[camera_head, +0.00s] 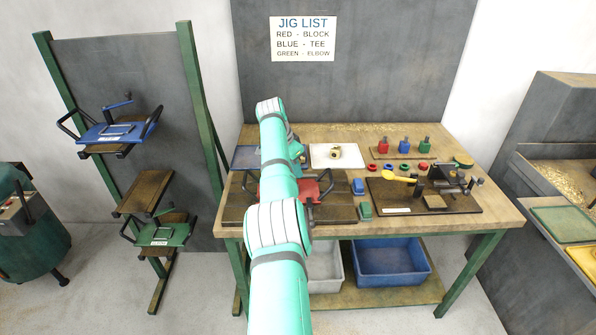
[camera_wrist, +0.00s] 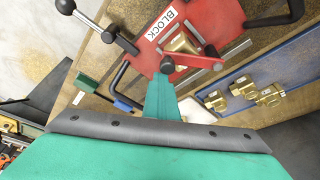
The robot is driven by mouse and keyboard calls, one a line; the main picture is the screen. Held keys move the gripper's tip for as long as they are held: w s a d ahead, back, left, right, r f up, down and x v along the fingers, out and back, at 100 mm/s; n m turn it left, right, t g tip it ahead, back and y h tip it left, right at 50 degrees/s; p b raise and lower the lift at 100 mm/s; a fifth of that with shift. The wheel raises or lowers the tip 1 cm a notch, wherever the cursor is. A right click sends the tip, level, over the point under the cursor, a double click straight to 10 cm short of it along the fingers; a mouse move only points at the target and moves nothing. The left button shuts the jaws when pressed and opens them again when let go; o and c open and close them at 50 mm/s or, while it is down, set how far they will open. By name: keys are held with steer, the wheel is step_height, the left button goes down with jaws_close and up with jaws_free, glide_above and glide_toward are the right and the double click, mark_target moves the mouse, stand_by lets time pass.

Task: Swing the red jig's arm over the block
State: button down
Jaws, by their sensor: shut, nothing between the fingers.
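The red jig (camera_wrist: 205,20) with its BLOCK label (camera_wrist: 163,24) lies in the upper middle of the wrist view. A brass block (camera_wrist: 182,43) sits in it, partly covered. In the head view my arm hides my gripper and much of the red jig (camera_head: 313,190).
A black-knobbed lever (camera_wrist: 90,22) sticks out left of the jig. Brass parts (camera_wrist: 243,86) lie in a blue tray (camera_wrist: 297,65) to the right. In the head view, a white tray (camera_head: 322,164) and a dark fixture (camera_head: 452,182) stand right of my arm.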

steer(key=shift+a, duration=0.1)
steer(key=v, duration=1)
steer(key=shift+r, duration=0.4)
steer(key=shift+s, duration=0.15)
